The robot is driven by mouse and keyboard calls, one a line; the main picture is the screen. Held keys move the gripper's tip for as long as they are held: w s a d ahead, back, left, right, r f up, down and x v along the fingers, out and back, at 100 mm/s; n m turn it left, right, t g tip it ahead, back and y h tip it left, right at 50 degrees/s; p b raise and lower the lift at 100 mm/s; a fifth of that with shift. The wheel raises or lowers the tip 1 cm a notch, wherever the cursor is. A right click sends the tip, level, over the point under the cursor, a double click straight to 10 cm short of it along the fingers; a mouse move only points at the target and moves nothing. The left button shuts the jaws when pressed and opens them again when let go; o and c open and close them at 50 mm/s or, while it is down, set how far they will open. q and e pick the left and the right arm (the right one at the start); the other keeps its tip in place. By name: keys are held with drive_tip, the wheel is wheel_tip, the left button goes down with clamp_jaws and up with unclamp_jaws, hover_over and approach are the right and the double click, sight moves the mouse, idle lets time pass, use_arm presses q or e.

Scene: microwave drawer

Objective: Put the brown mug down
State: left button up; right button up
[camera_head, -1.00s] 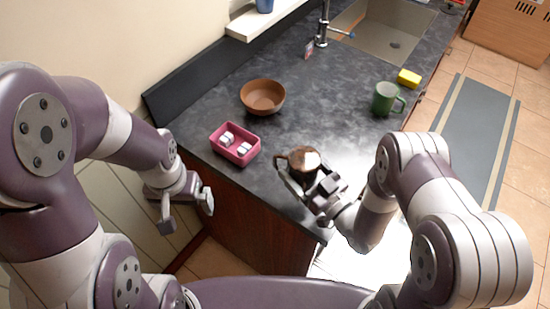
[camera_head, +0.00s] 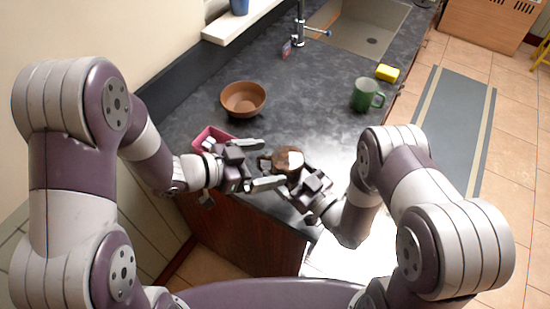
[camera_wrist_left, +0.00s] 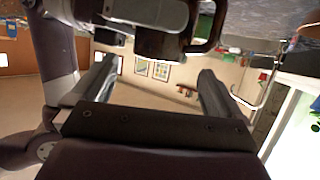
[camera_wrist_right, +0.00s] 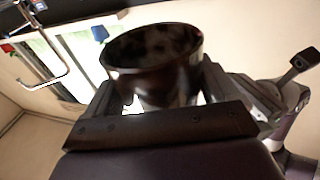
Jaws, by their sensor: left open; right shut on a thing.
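The brown mug (camera_head: 287,160) is near the counter's front edge in the head view. My right gripper (camera_head: 303,184) is shut on it from the right. In the right wrist view the mug (camera_wrist_right: 152,62) sits between the fingers, its dark round opening showing. I cannot tell whether its base touches the counter. My left gripper (camera_head: 262,163) is open and empty, its fingers pointing right toward the mug's handle side. In the left wrist view the mug and its handle (camera_wrist_left: 205,32) show at the top, beyond the open fingers (camera_wrist_left: 155,85).
A pink tray with white pieces (camera_head: 212,135) is partly hidden behind my left gripper. A brown bowl (camera_head: 243,99), a green mug (camera_head: 366,95) and a yellow sponge (camera_head: 387,73) stand on the dark counter (camera_head: 310,100). The sink (camera_head: 372,30) is at the back. The counter's middle is clear.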

sight(282, 160)
use_arm(q)
drive_tip(key=x, duration=0.5)
drive_tip(key=shift+w+d+f, duration=0.1)
drive_tip(key=c, duration=0.9)
drive_tip(key=shift+c, duration=1.4)
use_arm(e)
drive_tip(key=o, duration=0.7)
